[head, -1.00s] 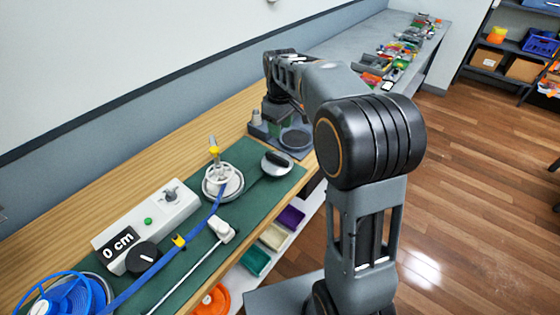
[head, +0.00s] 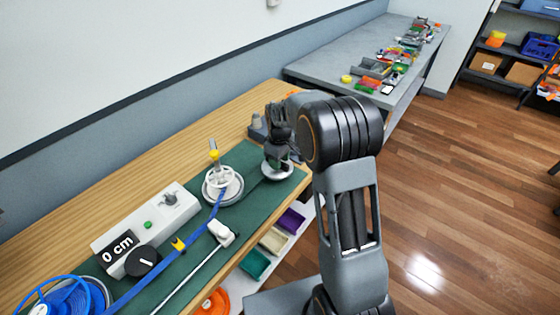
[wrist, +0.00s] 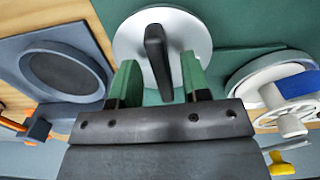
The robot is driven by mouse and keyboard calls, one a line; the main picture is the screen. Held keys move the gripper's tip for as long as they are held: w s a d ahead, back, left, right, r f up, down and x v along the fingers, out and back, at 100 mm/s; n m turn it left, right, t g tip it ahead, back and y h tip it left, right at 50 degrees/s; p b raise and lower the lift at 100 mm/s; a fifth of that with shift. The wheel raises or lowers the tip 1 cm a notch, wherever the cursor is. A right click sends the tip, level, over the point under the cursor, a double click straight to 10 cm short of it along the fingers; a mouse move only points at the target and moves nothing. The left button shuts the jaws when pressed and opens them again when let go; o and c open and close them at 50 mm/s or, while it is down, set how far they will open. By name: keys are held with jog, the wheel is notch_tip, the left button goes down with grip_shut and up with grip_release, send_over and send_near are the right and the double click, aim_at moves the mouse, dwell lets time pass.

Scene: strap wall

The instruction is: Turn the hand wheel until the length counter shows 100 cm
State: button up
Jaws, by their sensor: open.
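The length counter (head: 118,247) is a black display on a white box and reads 0 cm. A white spoked reel (head: 222,184) with a yellow-tipped post stands right of the box, with blue strap running to it. A round silver disc with a black bar handle (wrist: 155,48) lies right of the reel on the green mat; I cannot tell for sure which is the hand wheel. My gripper (wrist: 160,80) is open, its green fingertips on either side of the black handle, apart from it. In the head view, my gripper (head: 276,165) hides part of the disc.
A blue strap spool (head: 68,300) sits at the lower left. A black knob (head: 141,261) is on the white box. A grey stand with a dark round pad (wrist: 65,75) is close beside my gripper. Coloured bins (head: 272,240) sit below the bench edge.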

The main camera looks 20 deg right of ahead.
jog(key=shift+f, duration=0.45)
jog(key=shift+c, duration=0.3)
grip_shut()
jog(key=shift+d, duration=0.15)
